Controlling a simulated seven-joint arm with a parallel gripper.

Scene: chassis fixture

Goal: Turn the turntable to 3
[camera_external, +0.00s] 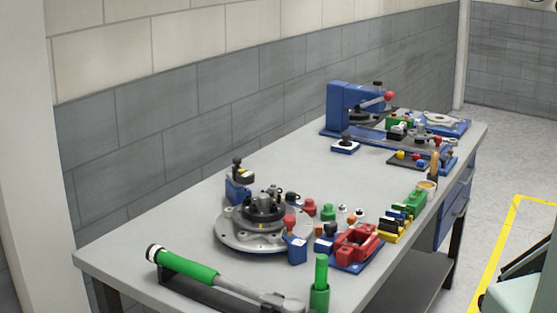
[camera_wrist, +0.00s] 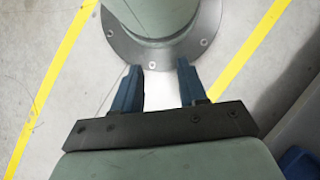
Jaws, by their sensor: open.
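The turntable (camera_external: 230,236) is a round silver disc with a dark fixture (camera_external: 264,208) on its middle. It stands on the grey workbench toward the front in the external view. Its number marks are too small to read. My gripper (camera_wrist: 158,84) shows only in the wrist view, with its two blue fingers apart and nothing between them. It points down at the floor and my own round base, away from the bench. The turntable is not in the wrist view.
Blue blocks with knobs (camera_external: 297,249) stand close around the turntable. A green-handled tool (camera_external: 188,264) lies at the bench's front edge. A red vise-like fixture (camera_external: 357,243) and a green upright handle (camera_external: 321,275) are to the right. A blue press (camera_external: 345,110) stands at the back.

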